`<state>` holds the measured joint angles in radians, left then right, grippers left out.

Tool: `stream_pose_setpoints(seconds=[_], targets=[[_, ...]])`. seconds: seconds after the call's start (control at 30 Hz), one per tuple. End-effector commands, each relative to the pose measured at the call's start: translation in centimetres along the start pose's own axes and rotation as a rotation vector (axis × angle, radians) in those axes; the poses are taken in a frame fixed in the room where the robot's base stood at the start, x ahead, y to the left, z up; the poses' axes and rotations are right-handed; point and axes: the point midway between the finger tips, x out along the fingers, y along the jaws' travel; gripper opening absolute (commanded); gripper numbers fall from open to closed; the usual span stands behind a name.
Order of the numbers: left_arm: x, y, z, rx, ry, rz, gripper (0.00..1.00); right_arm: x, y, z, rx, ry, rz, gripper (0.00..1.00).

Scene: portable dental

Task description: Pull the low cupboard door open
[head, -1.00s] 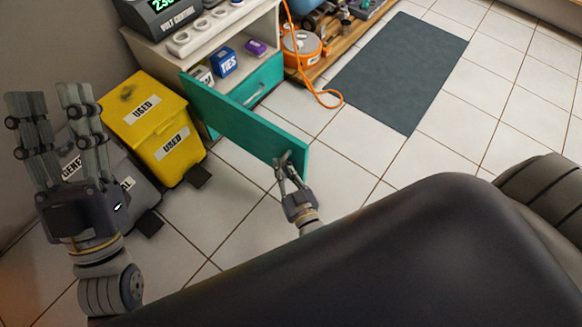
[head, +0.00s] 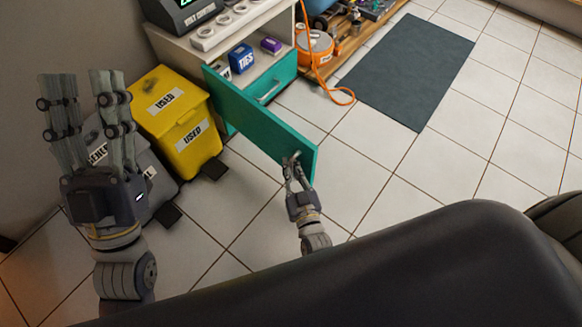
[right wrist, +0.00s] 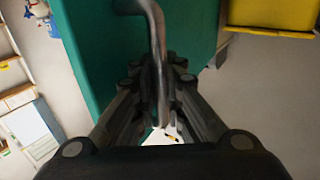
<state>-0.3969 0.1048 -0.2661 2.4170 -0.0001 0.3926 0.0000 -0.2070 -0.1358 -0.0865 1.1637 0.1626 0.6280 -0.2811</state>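The teal cupboard door (head: 260,120) stands swung out from the low white cabinet (head: 190,50), well open. Its grey bar handle (right wrist: 158,50) is near the free edge. My right gripper (head: 295,172) is at this handle; in the right wrist view its fingers (right wrist: 158,95) are closed around the bar. The door's teal face fills the upper middle of that view. My left gripper (head: 88,105) is raised at the left, fingers apart and empty, away from the door.
A yellow bin (head: 175,118) and a grey bin (head: 140,165) stand left of the door. An orange cable (head: 340,96) and reel (head: 314,47) lie beyond it. A dark mat (head: 410,70) is on the tiled floor. Floor right of the door is clear.

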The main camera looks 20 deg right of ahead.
Motion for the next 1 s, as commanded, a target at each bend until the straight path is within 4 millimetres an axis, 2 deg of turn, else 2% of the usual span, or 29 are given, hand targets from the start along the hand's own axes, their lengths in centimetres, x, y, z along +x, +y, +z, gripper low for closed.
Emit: stream_pose_setpoints(seconds=[0.07, 0.37, 0.47, 0.83, 1.0], targets=[[0.0, 0.0, 0.1, 0.000, -0.001, 0.000, 0.40, -0.5, 0.5, 0.5, -0.006, -0.009, 0.007, 0.20], [0.0, -0.2, 0.2, 0.004, -0.005, -0.004, 0.40, -0.3, 0.2, 0.3, -0.002, -0.005, 0.002, 0.20], [0.0, -0.2, 0.2, 0.004, -0.006, -0.004, 0.40, -0.8, 0.1, 0.3, -0.001, -0.006, 0.002, 0.20], [0.0, -0.1, 0.1, 0.003, -0.003, -0.002, 0.40, -6.3, 0.4, 0.4, -0.002, -0.009, 0.005, 0.20], [0.0, -0.1, 0.1, 0.003, -0.003, -0.002, 0.40, -7.7, 0.4, 0.3, -0.003, -0.006, 0.006, 0.20]])
